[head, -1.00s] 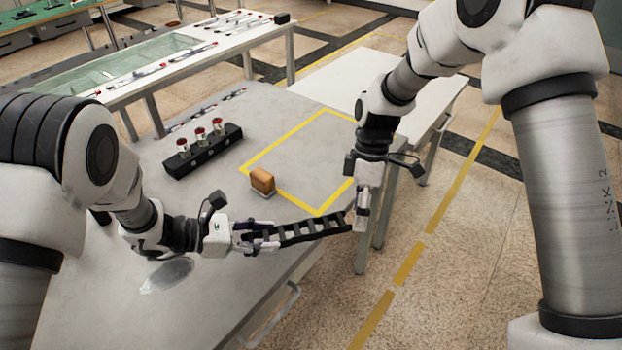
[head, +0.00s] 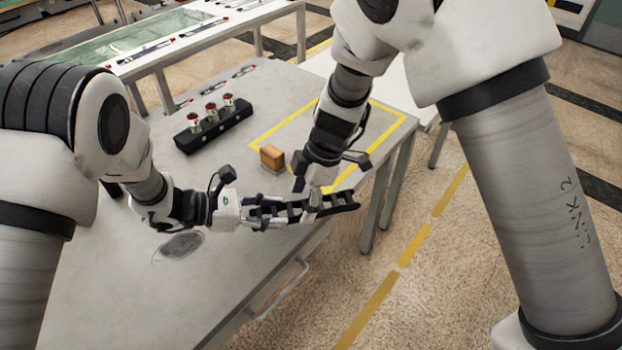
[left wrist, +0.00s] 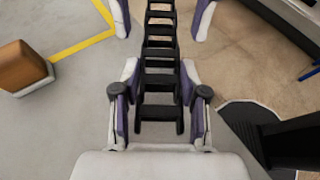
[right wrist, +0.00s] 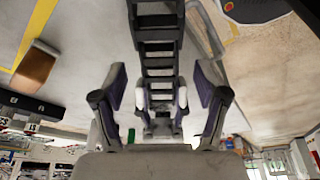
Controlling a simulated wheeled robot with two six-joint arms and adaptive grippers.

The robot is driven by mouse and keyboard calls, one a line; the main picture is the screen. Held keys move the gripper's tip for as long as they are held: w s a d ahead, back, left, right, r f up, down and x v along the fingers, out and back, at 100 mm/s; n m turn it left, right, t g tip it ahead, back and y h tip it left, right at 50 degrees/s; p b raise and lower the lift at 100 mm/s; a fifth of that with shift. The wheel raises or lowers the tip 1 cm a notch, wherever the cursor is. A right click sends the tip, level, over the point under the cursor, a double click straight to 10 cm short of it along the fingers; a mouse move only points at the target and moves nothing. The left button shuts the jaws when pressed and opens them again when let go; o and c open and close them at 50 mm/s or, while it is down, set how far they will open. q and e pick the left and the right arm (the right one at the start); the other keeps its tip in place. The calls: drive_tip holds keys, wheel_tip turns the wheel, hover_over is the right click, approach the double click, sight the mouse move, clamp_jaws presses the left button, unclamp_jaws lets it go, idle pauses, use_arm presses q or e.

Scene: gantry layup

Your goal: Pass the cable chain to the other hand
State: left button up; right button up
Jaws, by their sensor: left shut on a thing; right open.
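The black cable chain (head: 342,203) is a ladder-like strip held out level over the table's edge. My left gripper (head: 254,212) is shut on its near end; the left wrist view shows the chain (left wrist: 160,83) running straight out between the fingers (left wrist: 160,105). My right gripper (head: 308,200) is open and comes down over the chain's middle. In the right wrist view its fingers (right wrist: 160,95) stand on both sides of the chain (right wrist: 158,62), with gaps between.
A black holder (head: 190,139) with red-topped pieces is further back. A round grey disc (head: 180,246) lies near my left arm.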

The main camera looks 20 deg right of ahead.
drive_tip(key=shift+a+f, duration=0.1)
drive_tip(key=shift+f, duration=0.25)
drive_tip(key=c, duration=1.3)
use_arm(q)
drive_tip(key=o, duration=1.3)
drive_tip(key=v, duration=1.2)
